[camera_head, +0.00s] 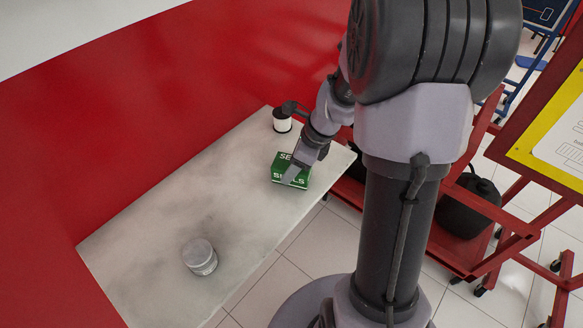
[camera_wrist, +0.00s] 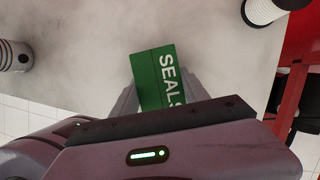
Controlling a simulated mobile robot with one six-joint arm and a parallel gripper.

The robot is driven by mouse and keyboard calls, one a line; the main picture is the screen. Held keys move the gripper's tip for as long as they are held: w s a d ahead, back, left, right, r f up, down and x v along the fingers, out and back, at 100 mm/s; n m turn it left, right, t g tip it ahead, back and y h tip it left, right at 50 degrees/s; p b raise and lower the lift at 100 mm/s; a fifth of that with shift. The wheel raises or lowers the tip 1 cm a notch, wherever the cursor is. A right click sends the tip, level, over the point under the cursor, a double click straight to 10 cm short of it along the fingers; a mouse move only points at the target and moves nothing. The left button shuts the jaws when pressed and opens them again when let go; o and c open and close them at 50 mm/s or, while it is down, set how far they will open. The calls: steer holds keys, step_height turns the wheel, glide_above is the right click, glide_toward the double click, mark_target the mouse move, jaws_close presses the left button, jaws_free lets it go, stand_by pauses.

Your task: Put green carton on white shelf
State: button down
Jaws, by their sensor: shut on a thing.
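The green carton (camera_head: 281,172), marked "SEALS" in white, is at the far right part of the white shelf (camera_head: 150,244). My gripper (camera_head: 297,176) is shut on the carton from above, with a finger on its near side. In the wrist view the carton (camera_wrist: 155,80) sits between my two fingers, partly hidden by the gripper body. The pale shelf surface (camera_wrist: 90,75) shows behind it. I cannot tell whether the carton touches the shelf or is slightly above it.
A grey tin (camera_head: 200,257) stands at the shelf's near left part. A white and black cylinder (camera_head: 282,121) stands just behind the carton. The middle of the shelf is clear. A red wall (camera_head: 150,120) runs along its back. A red cart (camera_head: 470,240) stands to the right.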

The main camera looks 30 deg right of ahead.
steer(key=c, duration=0.6)
jaws_free()
